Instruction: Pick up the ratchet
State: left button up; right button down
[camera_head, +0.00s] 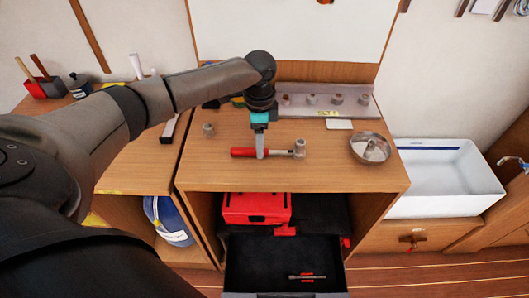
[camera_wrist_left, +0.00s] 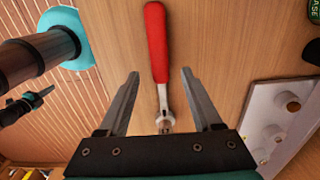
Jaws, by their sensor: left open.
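The ratchet lies flat on the wooden bench top, with a red handle (camera_head: 243,152) at left and a metal head (camera_head: 300,147) at right. In the left wrist view the ratchet (camera_wrist_left: 156,42) runs down the middle, red handle at the top and metal head near the gripper's base. My left gripper (camera_head: 260,153) points down over the ratchet's middle. In the wrist view its two fingers (camera_wrist_left: 160,73) are open, one on each side of the ratchet, with gaps between. Whether the tips reach the bench top I cannot tell.
A metal tray (camera_head: 362,113) with several sockets lies behind the ratchet. A single socket (camera_head: 208,129) stands at left, a round metal dish (camera_head: 359,155) at right. Below, a drawer (camera_head: 250,272) is open under a red box (camera_head: 255,207). A white sink (camera_head: 440,207) is at right.

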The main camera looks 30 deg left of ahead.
pick_arm(q)
notch_tip(320, 180, down, 2)
jog(key=shift+f, duration=0.15)
grip_shut()
dwell(0.5)
